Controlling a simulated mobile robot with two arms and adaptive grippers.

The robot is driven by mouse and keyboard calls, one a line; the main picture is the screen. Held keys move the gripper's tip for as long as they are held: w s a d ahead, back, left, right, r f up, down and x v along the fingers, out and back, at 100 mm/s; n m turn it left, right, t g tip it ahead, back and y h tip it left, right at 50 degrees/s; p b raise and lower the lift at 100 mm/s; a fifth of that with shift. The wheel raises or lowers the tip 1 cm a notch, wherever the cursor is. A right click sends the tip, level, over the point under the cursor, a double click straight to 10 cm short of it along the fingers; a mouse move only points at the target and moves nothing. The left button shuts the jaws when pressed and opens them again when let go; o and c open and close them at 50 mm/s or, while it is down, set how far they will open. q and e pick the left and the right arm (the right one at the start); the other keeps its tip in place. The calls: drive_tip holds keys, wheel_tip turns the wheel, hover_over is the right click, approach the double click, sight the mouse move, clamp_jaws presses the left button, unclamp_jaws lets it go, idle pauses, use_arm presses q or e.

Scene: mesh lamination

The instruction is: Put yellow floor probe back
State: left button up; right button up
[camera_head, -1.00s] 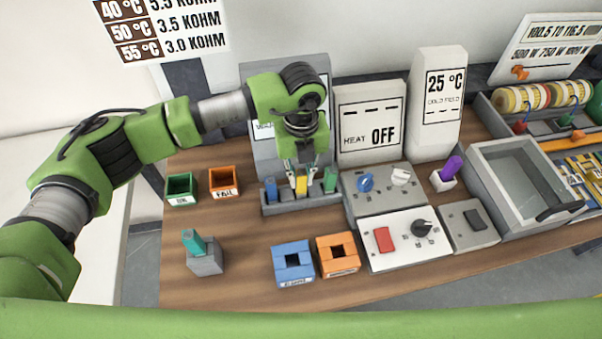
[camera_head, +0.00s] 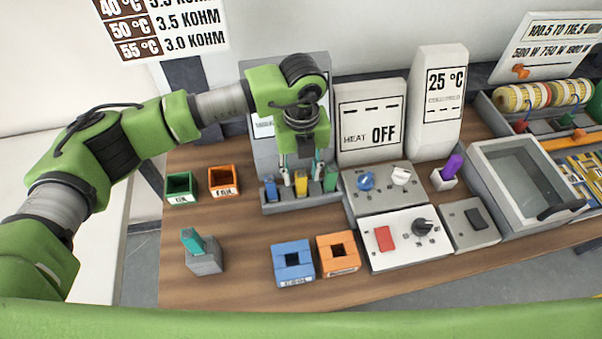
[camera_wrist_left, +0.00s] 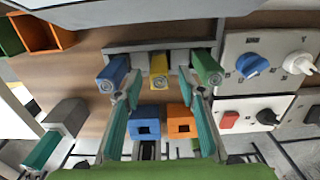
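The yellow floor probe (camera_head: 301,184) stands in the middle slot of a grey rack (camera_head: 289,207), between a blue probe (camera_head: 270,188) and a green probe (camera_head: 331,180). It also shows in the left wrist view (camera_wrist_left: 158,70), with the blue probe (camera_wrist_left: 113,74) at left and the green one (camera_wrist_left: 207,68) at right. My left gripper (camera_head: 302,173) points down just above the rack. Its teal fingers are spread wide on either side of the yellow probe, with gaps showing between, and hold nothing. My right gripper is not in view.
Green (camera_head: 180,188) and orange (camera_head: 224,181) bins stand left of the rack. A teal probe in a grey holder (camera_head: 205,262), a blue block (camera_head: 293,263) and an orange block (camera_head: 338,254) stand in front. Control boxes (camera_head: 407,239) are at right. Wood between these is clear.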

use_arm(q)
wheel_tip(320, 180, up, 11)
drive_tip(key=shift+f, duration=0.2)
idle(0.5)
